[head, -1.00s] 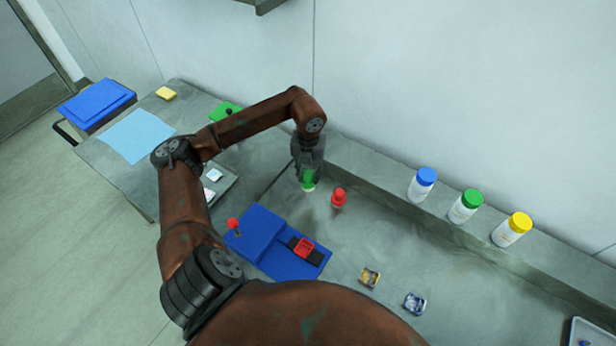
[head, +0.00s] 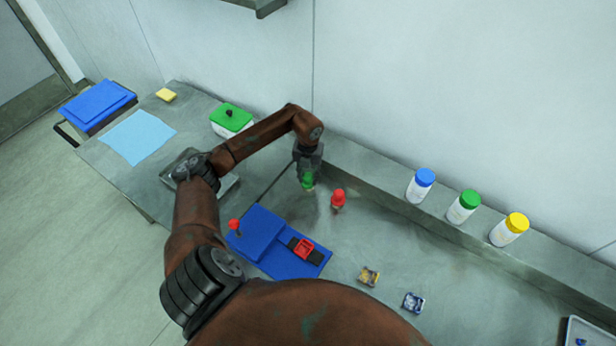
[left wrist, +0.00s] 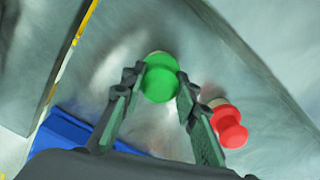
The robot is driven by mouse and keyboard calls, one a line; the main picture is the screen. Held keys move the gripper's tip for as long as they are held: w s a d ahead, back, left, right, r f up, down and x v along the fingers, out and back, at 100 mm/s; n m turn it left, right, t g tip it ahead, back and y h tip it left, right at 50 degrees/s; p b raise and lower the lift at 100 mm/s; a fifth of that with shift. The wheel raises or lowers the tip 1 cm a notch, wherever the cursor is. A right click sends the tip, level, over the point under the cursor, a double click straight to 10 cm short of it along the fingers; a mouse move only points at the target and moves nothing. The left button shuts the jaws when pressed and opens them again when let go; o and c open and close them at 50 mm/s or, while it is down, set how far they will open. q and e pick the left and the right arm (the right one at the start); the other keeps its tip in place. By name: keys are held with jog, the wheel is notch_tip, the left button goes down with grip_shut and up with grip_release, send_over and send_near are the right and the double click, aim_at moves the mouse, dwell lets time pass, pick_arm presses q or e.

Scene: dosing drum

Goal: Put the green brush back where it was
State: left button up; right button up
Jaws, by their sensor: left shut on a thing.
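My left gripper (head: 308,166) points down and is shut on the green brush (head: 307,181), low over the grey bench. In the left wrist view the green brush (left wrist: 160,80) shows from above between the two fingers, with a little of its pale bristles behind it. I cannot tell whether the bristles touch the bench. A red brush (head: 338,197) stands upright just to the right; it also shows in the left wrist view (left wrist: 229,130), beside the right finger. My right gripper is not in view.
A blue fixture (head: 262,240) with a red-knobbed lever (head: 234,225) lies in front. Blue-, green- and yellow-capped bottles (head: 465,206) stand on the rear ledge. A green-lidded container (head: 231,120) is at the back left. Two small packets (head: 370,276) lie on the bench's right part.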

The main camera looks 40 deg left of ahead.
pick_arm(q)
jog(key=shift+f, duration=0.1)
jog(key=o, duration=1.1)
notch_tip(320, 180, up, 12)
jog(key=b, duration=0.1)
